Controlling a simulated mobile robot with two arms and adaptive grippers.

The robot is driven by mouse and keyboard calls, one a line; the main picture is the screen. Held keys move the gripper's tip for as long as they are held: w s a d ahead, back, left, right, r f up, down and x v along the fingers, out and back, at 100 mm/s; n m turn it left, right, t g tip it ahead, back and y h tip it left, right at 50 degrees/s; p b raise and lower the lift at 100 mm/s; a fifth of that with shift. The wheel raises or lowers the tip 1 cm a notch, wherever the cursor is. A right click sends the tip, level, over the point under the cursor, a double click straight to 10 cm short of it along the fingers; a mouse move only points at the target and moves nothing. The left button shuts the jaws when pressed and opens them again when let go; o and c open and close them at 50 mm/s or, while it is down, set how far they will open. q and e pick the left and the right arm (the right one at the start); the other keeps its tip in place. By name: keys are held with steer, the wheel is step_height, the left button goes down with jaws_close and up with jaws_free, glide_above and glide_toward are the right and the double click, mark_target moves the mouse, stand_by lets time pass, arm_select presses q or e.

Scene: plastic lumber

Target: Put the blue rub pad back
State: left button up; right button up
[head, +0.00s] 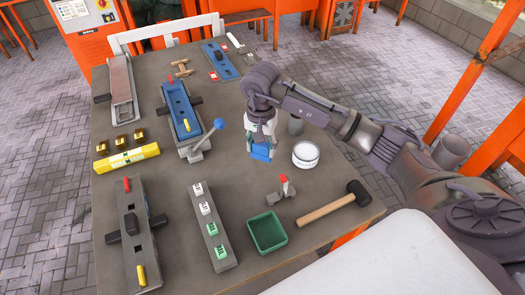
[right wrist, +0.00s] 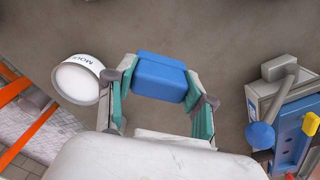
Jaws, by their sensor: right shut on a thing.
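The blue rub pad (head: 261,152) is a small blue block. It hangs at the lower end of my right gripper (head: 262,141), over the right half of the table. In the right wrist view the blue pad (right wrist: 160,77) sits between the two fingertips, with the fingers shut on it. It appears just above the tabletop; whether it touches the table is unclear. A white open tub (head: 305,153) with pale contents stands just right of the pad, and it shows at the left of the right wrist view (right wrist: 77,79). My left gripper is not in view.
A blue mould with a blue ball-ended lever (head: 181,108) stands left of the gripper. A green tray (head: 267,233), a mallet (head: 330,206) and a grey strip with small blocks (head: 210,226) lie at the front. A yellow level (head: 126,158) lies left. Bare tabletop surrounds the pad.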

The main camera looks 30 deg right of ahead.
mark_target(262, 156)
steer(key=shift+w+d+f, duration=0.15)
steer(key=shift+d+f, duration=0.05)
steer(key=shift+d, duration=0.05)
step_height(262, 156, down, 3)
steer(key=shift+p, duration=0.75)
steer(key=shift+f, duration=0.65)
steer(key=o, duration=0.7)
steer(key=shift+c, duration=0.2)
steer(key=o, duration=0.4)
steer(key=shift+o, duration=0.2)
